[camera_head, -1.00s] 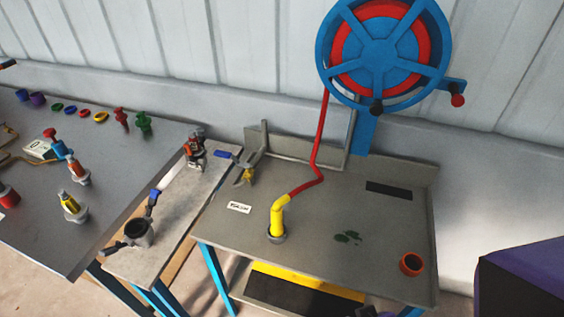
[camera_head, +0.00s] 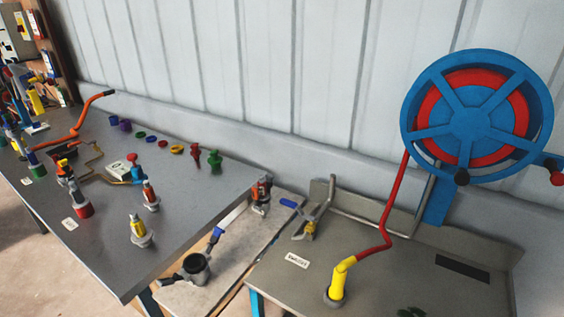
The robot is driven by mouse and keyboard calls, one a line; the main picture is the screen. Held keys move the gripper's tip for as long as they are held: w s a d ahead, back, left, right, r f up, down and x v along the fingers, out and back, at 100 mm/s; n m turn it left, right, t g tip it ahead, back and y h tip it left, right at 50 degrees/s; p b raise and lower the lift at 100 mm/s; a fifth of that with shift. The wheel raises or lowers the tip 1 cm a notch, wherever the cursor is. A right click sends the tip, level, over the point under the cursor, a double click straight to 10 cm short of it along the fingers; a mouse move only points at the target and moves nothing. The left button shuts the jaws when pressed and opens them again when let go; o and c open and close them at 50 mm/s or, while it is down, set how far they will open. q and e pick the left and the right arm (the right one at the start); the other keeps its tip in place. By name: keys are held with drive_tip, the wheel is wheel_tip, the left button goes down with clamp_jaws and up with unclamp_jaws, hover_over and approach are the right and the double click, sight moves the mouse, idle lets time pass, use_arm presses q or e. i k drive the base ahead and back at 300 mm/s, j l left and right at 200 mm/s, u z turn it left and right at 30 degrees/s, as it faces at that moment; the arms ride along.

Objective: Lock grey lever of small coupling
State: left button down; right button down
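A dark grey cup-shaped coupling (camera_head: 196,268) stands on the narrow light bench. One of its levers has a blue end (camera_head: 217,235) and points up. A dark lever (camera_head: 166,281) sticks out to its left. I cannot tell whether this is the small coupling, or whether a lever is locked. An orange and dark fitting (camera_head: 261,194) stands at the back of the same bench. A grey fitting with a yellow part and a blue handle (camera_head: 290,203) is at the left of the right-hand table. Neither of my grippers is in view.
The grey table (camera_head: 100,240) at left holds several valves, fittings and coloured rings. The right-hand table (camera_head: 400,285) carries a yellow elbow (camera_head: 338,280) with a red hose (camera_head: 392,205) rising to a blue and red reel (camera_head: 476,122). A white wall closes the back.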

sight(269, 177)
drive_tip(key=k+j+z, duration=0.2)
drive_tip(key=j, duration=0.2)
drive_tip(key=k+j+z, duration=0.1)
drive_tip(key=j+z, duration=0.15)
drive_tip(key=j, duration=0.15)
drive_tip(key=k+j+z, duration=0.2)
drive_tip(key=j, duration=0.2)
